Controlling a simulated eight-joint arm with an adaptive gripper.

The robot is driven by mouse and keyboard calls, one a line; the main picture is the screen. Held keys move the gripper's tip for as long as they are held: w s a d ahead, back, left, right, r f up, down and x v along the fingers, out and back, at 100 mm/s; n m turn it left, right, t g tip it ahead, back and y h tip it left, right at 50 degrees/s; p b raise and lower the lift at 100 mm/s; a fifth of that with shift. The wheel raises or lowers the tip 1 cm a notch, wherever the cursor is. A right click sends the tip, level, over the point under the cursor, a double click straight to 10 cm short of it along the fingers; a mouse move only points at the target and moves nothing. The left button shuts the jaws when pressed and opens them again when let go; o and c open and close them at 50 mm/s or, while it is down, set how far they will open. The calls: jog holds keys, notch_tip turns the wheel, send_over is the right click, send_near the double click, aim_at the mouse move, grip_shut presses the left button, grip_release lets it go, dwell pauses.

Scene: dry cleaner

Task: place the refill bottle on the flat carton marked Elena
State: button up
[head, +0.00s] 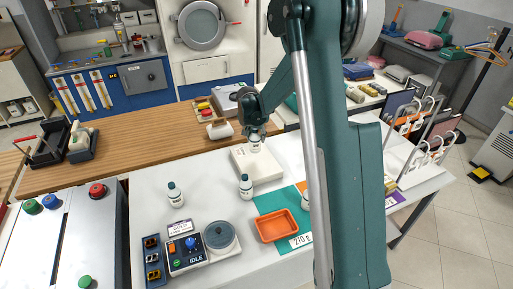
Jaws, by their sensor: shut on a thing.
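My gripper (255,130) is shut on a small white bottle (256,146) and points down at the far side of the white table. The bottle is upright, with its top hidden by the gripper. It is over the back part of a flat white carton (262,172); I cannot tell whether its base touches the carton. No name on the carton can be read. Similar white bottles with dark caps stand on the table: one at the left (175,196), one in front of the carton (246,188), and one at the right (305,203), partly hidden by my arm.
An orange tray (262,230) sits on a teal and orange mat near a "270 g" display (300,241). A device reading "IDLE" (188,254) with a grey round top stands front left. A wooden counter (130,150) runs behind. White racks (425,160) stand at right.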

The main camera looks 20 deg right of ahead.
aim_at(254, 135)
jog(key=shift+f, duration=0.95)
jog(key=shift+f, duration=0.1)
jog(key=shift+f, duration=1.75)
jog(key=shift+f, duration=0.1)
jog(key=o, duration=1)
jog(key=shift+v, duration=6.1)
jog(key=shift+w, duration=0.1)
